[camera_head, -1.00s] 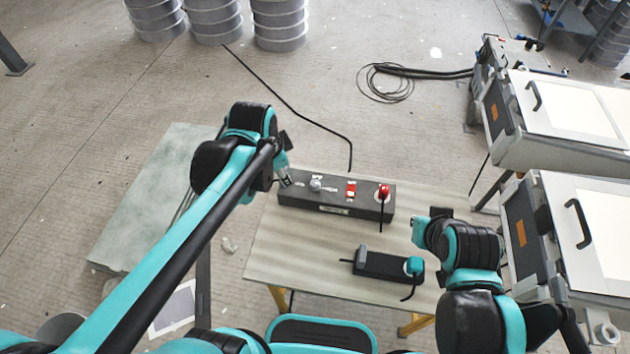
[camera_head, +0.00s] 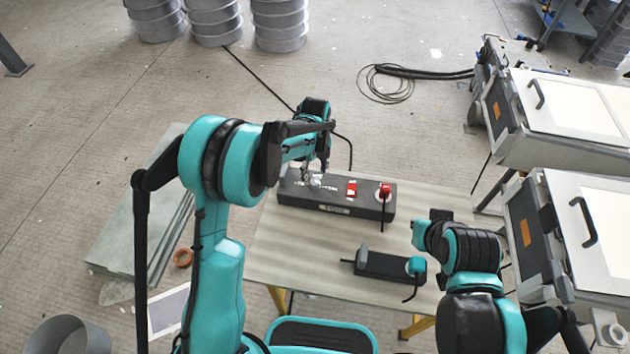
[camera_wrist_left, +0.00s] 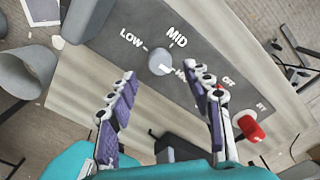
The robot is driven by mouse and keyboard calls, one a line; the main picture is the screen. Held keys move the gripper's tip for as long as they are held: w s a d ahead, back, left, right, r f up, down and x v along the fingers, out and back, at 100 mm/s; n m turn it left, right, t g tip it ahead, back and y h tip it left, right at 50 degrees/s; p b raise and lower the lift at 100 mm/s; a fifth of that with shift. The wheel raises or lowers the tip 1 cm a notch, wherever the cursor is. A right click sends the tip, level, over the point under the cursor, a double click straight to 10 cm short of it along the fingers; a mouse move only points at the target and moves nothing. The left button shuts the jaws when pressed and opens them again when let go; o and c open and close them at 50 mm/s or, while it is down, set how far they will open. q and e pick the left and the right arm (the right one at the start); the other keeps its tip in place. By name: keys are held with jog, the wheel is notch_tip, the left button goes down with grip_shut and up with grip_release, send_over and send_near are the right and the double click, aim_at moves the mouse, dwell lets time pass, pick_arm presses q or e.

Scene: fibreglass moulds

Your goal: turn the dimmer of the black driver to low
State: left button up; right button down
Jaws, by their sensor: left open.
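The black driver (camera_head: 335,205) is a long dark box on the table. It carries a round grey dimmer knob (camera_head: 315,182), a red switch (camera_head: 351,188) and a red plug (camera_head: 385,190). The left wrist view shows the knob (camera_wrist_left: 160,62) beside the labels LOW, MID and a partly hidden one starting with H; its exact pointing is hard to tell. My left gripper (camera_head: 312,170) is open above the knob. In the wrist view its fingers (camera_wrist_left: 159,76) stand apart, with the knob between and just beyond the tips. My right arm's end (camera_head: 430,230) shows, but its fingers do not.
A smaller black unit (camera_head: 385,265) with a teal plug (camera_head: 415,265) lies nearer on the wooden table (camera_head: 290,255). A stack of pale slabs (camera_head: 130,225) lies left. The table between both units is clear.

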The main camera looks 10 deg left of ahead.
aim_at(315, 182)
pick_arm(q)
notch_tip(315, 182, down, 4)
jog(key=shift+f+b, duration=0.1)
jog(key=shift+b, duration=0.4)
jog(key=c, duration=1.1)
grip_shut()
